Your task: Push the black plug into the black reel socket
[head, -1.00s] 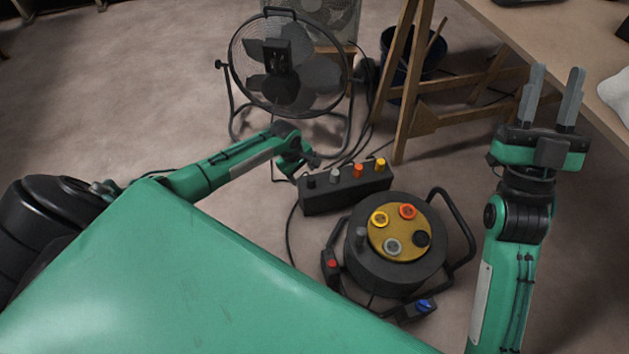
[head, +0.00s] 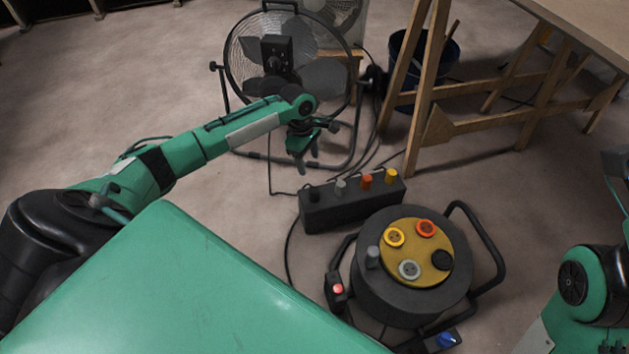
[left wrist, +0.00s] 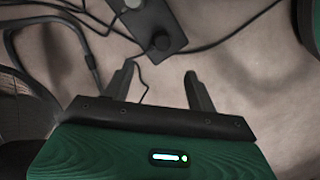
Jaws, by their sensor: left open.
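The black plug (head: 313,194) stands at the left end of the dark block (head: 350,208), beside grey, orange and yellow plugs. It also shows in the left wrist view (left wrist: 161,41), beyond my fingertips. My left gripper (head: 308,168) points down, open and empty, just behind the plug and apart from it. It also shows in the left wrist view (left wrist: 160,70). The black reel socket (head: 442,260) is on the right of the yellow disc (head: 414,252) on top of the cable reel (head: 405,307). Its face is too dark to read. My right gripper's fingers are out of view.
Yellow, orange and grey sockets share the disc. A tubular handle (head: 490,250) rises at the reel's right. A red-lit box (head: 337,290) and a blue connector (head: 447,339) sit beside it. A fan (head: 285,65) and wooden trestle (head: 420,90) stand behind. Cables cross the floor.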

